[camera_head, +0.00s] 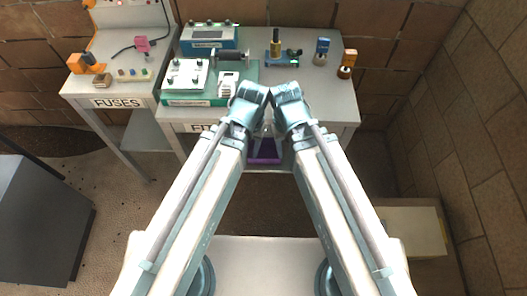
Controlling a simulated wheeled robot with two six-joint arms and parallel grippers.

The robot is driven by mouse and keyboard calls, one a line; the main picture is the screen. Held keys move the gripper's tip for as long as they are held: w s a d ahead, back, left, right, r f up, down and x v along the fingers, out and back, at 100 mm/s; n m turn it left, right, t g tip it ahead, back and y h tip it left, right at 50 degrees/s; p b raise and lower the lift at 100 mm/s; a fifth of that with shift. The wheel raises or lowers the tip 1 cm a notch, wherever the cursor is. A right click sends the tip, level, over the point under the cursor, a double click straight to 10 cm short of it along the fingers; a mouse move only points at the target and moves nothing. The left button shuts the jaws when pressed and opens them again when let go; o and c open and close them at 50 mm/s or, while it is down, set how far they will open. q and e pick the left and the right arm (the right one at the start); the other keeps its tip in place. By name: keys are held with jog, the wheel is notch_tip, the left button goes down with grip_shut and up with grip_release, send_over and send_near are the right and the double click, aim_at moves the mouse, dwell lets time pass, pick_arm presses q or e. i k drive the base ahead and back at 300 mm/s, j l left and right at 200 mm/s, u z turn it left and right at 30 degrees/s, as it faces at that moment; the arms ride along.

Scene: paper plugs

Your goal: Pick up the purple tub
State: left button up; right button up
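The purple tub (265,153) shows in the head view in the gap between my two forearms, below the front edge of the bench. My arms cover its left and right sides, and its upper part is partly hidden. My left gripper (259,129) and my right gripper (271,129) are close together just above the tub in the picture, below the bent wrists. Their fingers are small and partly covered. I cannot tell whether they are open or shut, or whether they touch the tub.
The bench (320,95) behind my wrists carries a green mat (246,72), a blue box device (209,38), a white device (187,74) and several small parts. A table marked FUSES (118,101) stands at the left. A dark grey cabinet (40,215) stands at lower left.

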aim_at(268, 154)
jog(key=j+z, duration=0.15)
jog(key=z, duration=0.3)
jog(key=j+z, duration=0.15)
jog(key=z, duration=0.25)
jog(key=k+j+z, duration=0.1)
jog(key=z, duration=0.35)
jog(key=j+z, duration=0.15)
jog(key=z, duration=0.25)
jog(key=k+j+z, duration=0.25)
jog(key=k+j, duration=0.15)
jog(key=k+j+z, duration=0.3)
jog(key=k, duration=0.2)
jog(key=k+j, duration=0.1)
jog(key=k, duration=0.15)
